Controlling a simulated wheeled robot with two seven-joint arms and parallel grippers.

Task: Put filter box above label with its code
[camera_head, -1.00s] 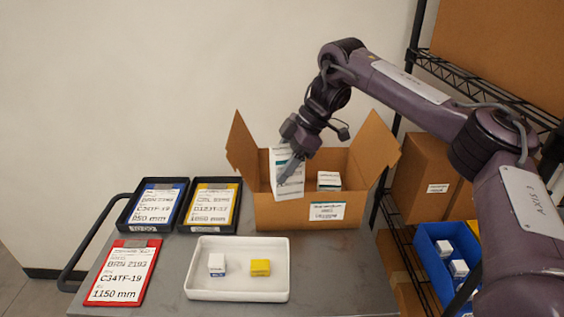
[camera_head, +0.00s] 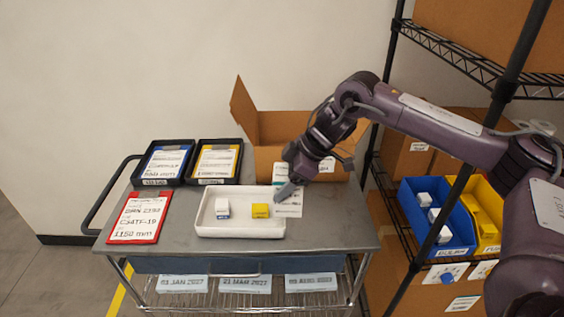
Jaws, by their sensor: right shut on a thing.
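My right gripper (camera_head: 286,190) is shut on a white filter box (camera_head: 289,204) with printed text, held at the right end of the white tray and in front of the open carton. The code on the box is too small to read. Labels lie on the cart top: a red clipboard (camera_head: 138,218) reading C34TF-19 and 1150 mm, a blue-backed label (camera_head: 167,160) and a yellow-backed label (camera_head: 217,160) in black trays. Dated labels (camera_head: 244,284) show on the lower shelf. My left gripper is not in view.
The white tray (camera_head: 207,228) holds a small white box (camera_head: 222,208) and a yellow box (camera_head: 260,211). The open cardboard carton (camera_head: 270,128) stands behind. A wire rack at right holds a blue bin (camera_head: 452,252) and a yellow bin (camera_head: 487,247). The cart's front strip is bare.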

